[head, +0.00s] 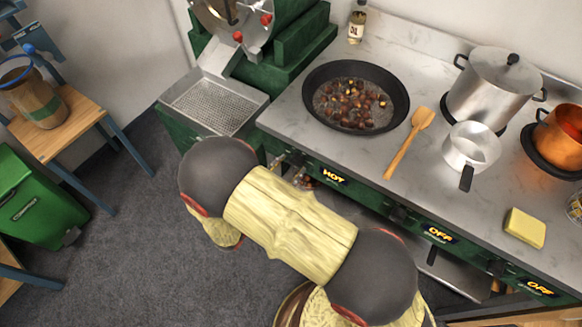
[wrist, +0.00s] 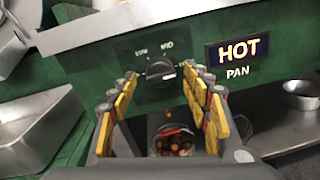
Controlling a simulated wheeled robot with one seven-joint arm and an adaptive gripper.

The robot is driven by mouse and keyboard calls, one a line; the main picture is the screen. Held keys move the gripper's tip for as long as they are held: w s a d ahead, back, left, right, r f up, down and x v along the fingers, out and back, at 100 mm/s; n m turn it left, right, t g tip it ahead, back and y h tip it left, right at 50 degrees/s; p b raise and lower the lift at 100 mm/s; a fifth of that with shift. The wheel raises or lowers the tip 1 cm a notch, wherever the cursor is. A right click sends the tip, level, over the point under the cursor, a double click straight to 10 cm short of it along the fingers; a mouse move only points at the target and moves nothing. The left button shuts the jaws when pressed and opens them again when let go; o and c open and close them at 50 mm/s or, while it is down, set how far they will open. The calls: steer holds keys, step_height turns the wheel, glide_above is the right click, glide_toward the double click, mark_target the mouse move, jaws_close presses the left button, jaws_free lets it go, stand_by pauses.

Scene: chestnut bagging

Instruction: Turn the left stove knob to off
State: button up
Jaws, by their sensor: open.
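The left stove knob (wrist: 160,72) is a dark round knob on the green front panel, with small markings above it, in the wrist view. A lit sign (wrist: 238,50) beside it reads HOT, with PAN below; the sign also shows in the head view (head: 334,176). My gripper (wrist: 155,82) is open, its yellow-padded fingers on either side of the knob. I cannot tell whether they touch it. The pan (head: 311,101) with chestnuts sits above.
A wooden spoon (head: 408,143), a saucepan (head: 471,146), a steel pot (head: 493,90) and a copper pot (head: 557,138) stand on the stove top. Two other signs read OFF (head: 439,234). A perforated tray (head: 214,104) is at the left. A glass jar of chestnuts (wrist: 173,141) is below the knob.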

steer(key=shift+w+d, duration=0.5)
steer(key=shift+w, duration=0.05)
steer(key=c, duration=0.3)
steer(key=c, duration=0.7)
steer(key=shift+c, duration=0.6)
